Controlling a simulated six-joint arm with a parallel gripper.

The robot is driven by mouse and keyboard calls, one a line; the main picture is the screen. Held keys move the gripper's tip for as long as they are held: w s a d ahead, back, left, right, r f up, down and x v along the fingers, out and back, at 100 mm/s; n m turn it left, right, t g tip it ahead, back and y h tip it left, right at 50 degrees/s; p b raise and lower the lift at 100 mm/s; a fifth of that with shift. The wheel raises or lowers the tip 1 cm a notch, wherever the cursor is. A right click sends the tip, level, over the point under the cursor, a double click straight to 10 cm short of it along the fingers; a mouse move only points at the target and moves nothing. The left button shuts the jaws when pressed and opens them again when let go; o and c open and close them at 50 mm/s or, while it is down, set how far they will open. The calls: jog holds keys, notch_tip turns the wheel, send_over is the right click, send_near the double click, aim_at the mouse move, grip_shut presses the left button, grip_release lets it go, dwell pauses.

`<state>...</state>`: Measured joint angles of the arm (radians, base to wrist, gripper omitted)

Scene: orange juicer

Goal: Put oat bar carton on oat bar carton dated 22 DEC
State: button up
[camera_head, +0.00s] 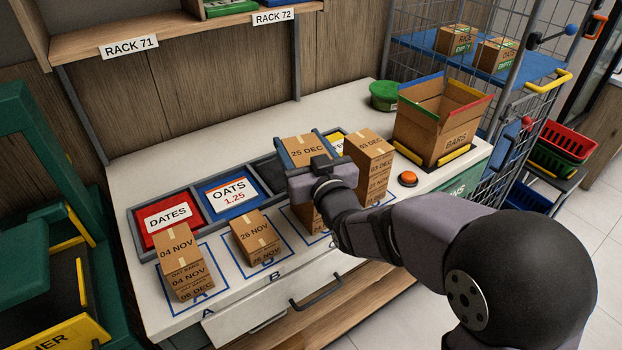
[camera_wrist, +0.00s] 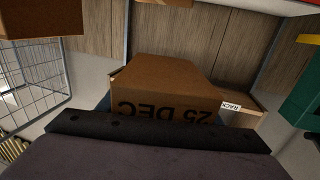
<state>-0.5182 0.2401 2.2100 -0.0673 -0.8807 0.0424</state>
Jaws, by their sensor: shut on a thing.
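My gripper (camera_head: 302,152) is shut on a brown carton marked 25 DEC (camera_head: 300,146). It holds the carton above the counter, over the third outlined square. The carton's date shows upside down in the wrist view (camera_wrist: 165,95). Below my gripper, part of another brown carton (camera_head: 307,217) shows; its date is hidden. A stack topped by a 03 DEC carton (camera_head: 368,143) stands just right of the held carton. A carton marked 26 NOV (camera_head: 254,231) stands on square B. A stack topped by a 04 NOV carton (camera_head: 177,243) stands on square A. I cannot read 22 DEC anywhere.
An open box marked BARS (camera_head: 440,125), an orange button (camera_head: 407,179) and a green tub (camera_head: 384,95) are at the right. A wire cage (camera_head: 480,60) stands beyond.

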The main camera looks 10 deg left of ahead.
jog(key=w+d+r+p, duration=0.1)
jog(key=w+d+r, duration=0.2)
jog(key=w+d, duration=0.15)
jog(key=shift+s+a+r+n+g+y, duration=0.6)
jog(key=shift+s+a+n+g+y, duration=0.75)
jog(key=shift+a, duration=0.75)
jog(key=shift+t, duration=0.25)
jog(key=shift+w+f+p, duration=0.15)
jog(key=shift+f+p, duration=0.45)
jog(key=shift+f, duration=4.4)
jog(key=shift+f, duration=0.1)
jog(key=shift+f+b, duration=0.15)
jog(key=shift+b, duration=0.15)
jog(key=o, duration=1.2)
